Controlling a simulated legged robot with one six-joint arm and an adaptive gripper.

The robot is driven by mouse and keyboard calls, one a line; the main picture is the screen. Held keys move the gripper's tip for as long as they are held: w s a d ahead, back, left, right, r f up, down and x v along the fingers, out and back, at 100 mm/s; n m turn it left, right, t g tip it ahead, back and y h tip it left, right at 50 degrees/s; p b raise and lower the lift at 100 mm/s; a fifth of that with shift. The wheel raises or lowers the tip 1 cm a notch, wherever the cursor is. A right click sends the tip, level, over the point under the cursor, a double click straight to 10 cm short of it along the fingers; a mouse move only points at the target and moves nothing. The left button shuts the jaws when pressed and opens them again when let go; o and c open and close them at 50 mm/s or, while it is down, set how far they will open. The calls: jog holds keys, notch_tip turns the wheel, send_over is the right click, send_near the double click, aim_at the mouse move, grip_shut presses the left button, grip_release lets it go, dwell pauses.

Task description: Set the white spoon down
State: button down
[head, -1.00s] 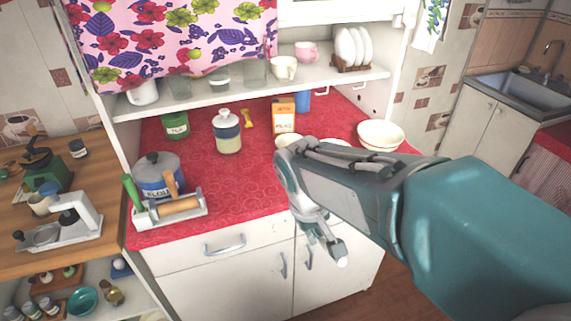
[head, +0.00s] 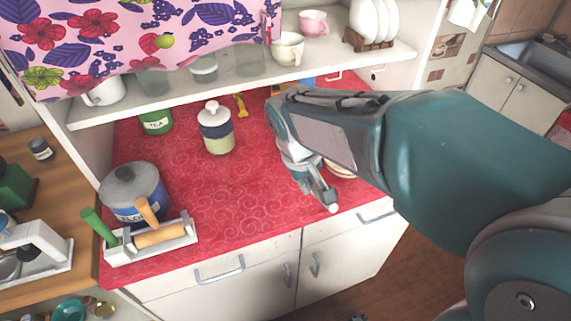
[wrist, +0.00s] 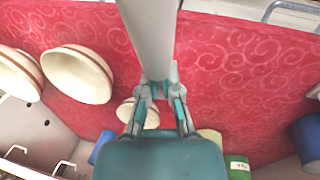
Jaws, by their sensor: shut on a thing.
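My gripper (head: 318,186) is over the front right part of the red counter (head: 240,205), partly hidden by my arm in the head view. In the wrist view my gripper (wrist: 160,92) is shut on a pale bar, which I take for the white spoon (wrist: 150,35). The spoon runs from between the fingers up out of the top of that view. Its whole shape does not show. In the head view only a small whitish end (head: 333,208) shows below the gripper. I cannot tell whether it touches the counter.
Cream bowls (wrist: 78,73) stand to the left in the wrist view, with a smaller one (wrist: 135,113) near the fingers. A lidded jar (head: 217,128), green tea tin (head: 157,121), flour pot (head: 133,190) and rolling pin rack (head: 150,243) stand further left. The counter's middle is clear.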

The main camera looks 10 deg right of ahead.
send_over(286, 173)
jog(key=s, duration=0.3)
jog(key=f, duration=0.5)
jog(key=shift+w+d+f, duration=0.1)
jog(key=shift+w+d, duration=0.05)
jog(key=shift+d, duration=0.15)
jog(key=w+f, duration=0.2)
jog(key=shift+w+a+f, duration=0.1)
jog(key=shift+w+a, duration=0.25)
jog(key=c, duration=0.8)
grip_release()
jog(key=shift+f, duration=0.1)
notch_tip(286, 173, up, 8)
jog(key=a, duration=0.1)
jog(key=shift+s+a+f, duration=0.2)
jog(key=shift+s, duration=0.1)
